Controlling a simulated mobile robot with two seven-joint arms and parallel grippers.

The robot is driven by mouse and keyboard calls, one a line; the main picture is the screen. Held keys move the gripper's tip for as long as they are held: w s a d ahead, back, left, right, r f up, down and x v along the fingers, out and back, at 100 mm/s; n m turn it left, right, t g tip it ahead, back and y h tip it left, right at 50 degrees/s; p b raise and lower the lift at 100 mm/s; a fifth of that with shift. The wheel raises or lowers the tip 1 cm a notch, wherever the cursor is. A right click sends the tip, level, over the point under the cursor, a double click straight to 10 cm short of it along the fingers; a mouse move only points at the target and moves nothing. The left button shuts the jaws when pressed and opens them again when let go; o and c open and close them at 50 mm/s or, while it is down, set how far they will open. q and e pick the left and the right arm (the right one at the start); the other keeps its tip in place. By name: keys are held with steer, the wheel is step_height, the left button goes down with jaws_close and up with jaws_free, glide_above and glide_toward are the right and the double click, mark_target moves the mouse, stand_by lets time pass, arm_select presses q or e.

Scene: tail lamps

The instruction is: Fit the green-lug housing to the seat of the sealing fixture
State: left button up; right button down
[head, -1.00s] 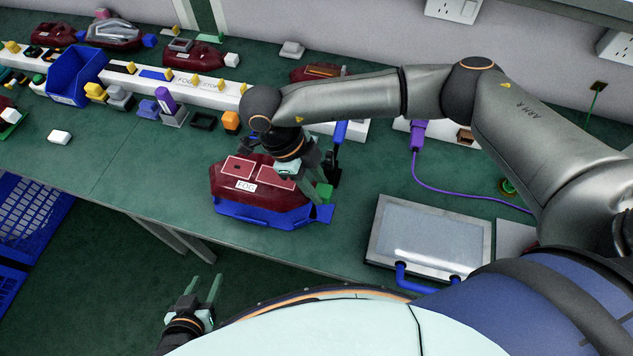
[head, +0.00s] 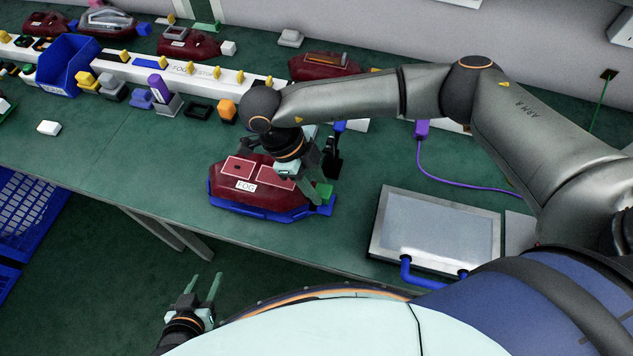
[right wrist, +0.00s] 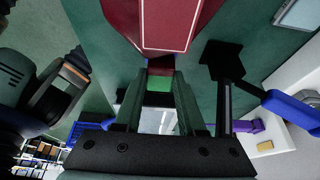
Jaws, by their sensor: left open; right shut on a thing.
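The dark red housing (head: 262,203), labelled FOG, lies level in the blue cradle of the sealing fixture (head: 240,209) near the table's front edge. Its rim shows around the housing's lower edge; whether the housing is fully down cannot be told. The green lug (head: 324,190) is at the housing's right end. My right gripper (head: 312,192) is shut on this lug, which shows between the fingers in the right wrist view (right wrist: 160,84). A black post (head: 333,163) with a blue handle (right wrist: 292,107) stands beside it. My left gripper (head: 203,285) is open and empty, off the table's front edge.
A flat grey-framed panel (head: 437,232) with a blue handle lies to the right. A purple connector (head: 421,129) and cable are behind it. Other red housings (head: 324,66), a white rail (head: 200,72) and a blue bin (head: 68,66) line the back.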

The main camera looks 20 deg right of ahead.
arm_select(q)
steer(key=shift+f+b, duration=0.3)
stand_by(0.4)
arm_select(e)
steer(key=shift+f, duration=0.1)
steer(key=shift+f+b, duration=1.4)
arm_select(q)
step_height(320, 180, down, 3)
steer(key=shift+r, duration=0.1)
arm_select(e)
steer(key=shift+c, duration=2.1)
jaws_free()
steer(key=shift+v, duration=0.9)
arm_select(q)
steer(key=shift+w+d+r+b, duration=0.15)
steer(key=shift+w+d+r, duration=0.05)
steer(key=shift+d, duration=0.2)
steer(key=shift+w+d+r+b, duration=0.15)
steer(key=shift+w+d, duration=0.05)
steer(key=shift+d, duration=0.15)
arm_select(e)
steer(key=v, duration=1.1)
